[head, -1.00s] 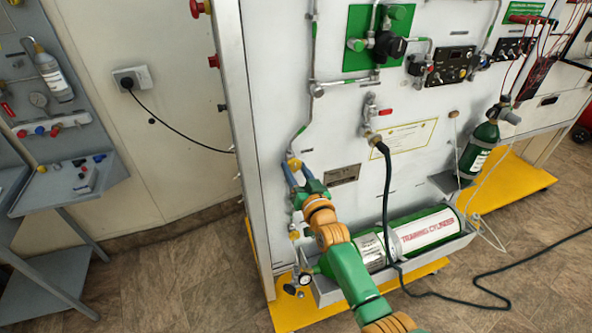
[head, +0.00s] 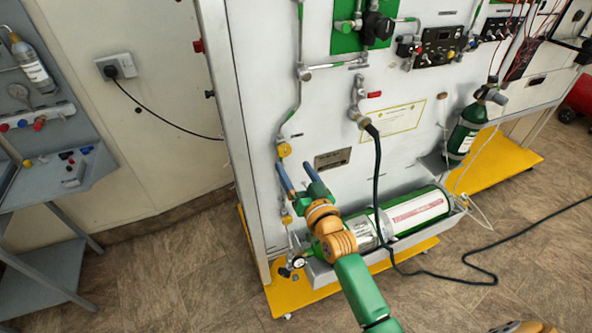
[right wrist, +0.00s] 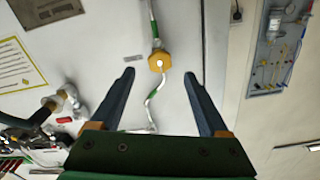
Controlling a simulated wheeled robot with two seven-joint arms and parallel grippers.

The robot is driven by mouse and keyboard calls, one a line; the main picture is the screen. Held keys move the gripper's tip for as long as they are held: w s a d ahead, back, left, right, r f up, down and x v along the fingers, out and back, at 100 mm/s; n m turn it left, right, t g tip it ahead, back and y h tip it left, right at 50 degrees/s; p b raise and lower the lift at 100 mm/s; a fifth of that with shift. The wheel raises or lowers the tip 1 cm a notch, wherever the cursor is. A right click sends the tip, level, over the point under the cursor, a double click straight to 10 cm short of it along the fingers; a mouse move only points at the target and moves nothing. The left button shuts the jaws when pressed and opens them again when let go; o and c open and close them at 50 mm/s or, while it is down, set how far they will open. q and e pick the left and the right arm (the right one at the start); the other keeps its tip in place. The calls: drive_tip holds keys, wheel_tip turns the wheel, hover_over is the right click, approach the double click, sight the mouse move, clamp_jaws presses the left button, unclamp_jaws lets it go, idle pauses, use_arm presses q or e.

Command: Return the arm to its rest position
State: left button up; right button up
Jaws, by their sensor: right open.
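My right gripper (head: 296,177) is open in front of the white trainer panel (head: 330,110). Its two blue fingers stand apart with nothing between them, just right of and below a yellow fitting (head: 284,150) on the grey pipe. In the right wrist view the open fingers (right wrist: 158,88) frame the yellow fitting (right wrist: 160,63) from a distance, and it does not touch either finger. My green and orange right arm reaches up from the bottom of the head view. My left gripper is not in view.
A green training cylinder (head: 418,210) lies in a tray at the panel's foot. A dark hose (head: 377,180) hangs from the panel and trails over the floor. A small dark green cylinder (head: 466,133) stands at the right. A grey bench (head: 50,185) is at the left, with open floor between.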

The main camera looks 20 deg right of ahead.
drive_tip(key=shift+s, duration=0.4)
drive_tip(key=shift+w, duration=0.1)
drive_tip(key=shift+f, duration=0.1)
drive_tip(key=s+f+n+g, duration=0.1)
drive_tip(key=s+f+g, duration=0.3)
drive_tip(key=f, duration=0.6)
drive_tip(key=s+a+f+n+g, duration=0.1)
drive_tip(key=s+f+g, duration=0.1)
drive_tip(key=s+f, duration=0.65)
drive_tip(key=s+f+n+g, duration=0.1)
drive_tip(key=s+f+g, duration=0.2)
drive_tip(key=f, duration=0.8)
drive_tip(key=s+d+f+n+g, duration=0.1)
drive_tip(key=s+f+g, duration=0.3)
drive_tip(key=s, duration=1)
drive_tip(key=s+d+f+n+g, duration=0.1)
drive_tip(key=s+f+g, duration=0.3)
drive_tip(key=s, duration=0.9)
wheel_tip(320, 180, down, 4)
drive_tip(key=shift+s+d+r+h, duration=0.1)
drive_tip(key=shift+s+d+h, duration=0.1)
drive_tip(key=shift+s+h, duration=0.15)
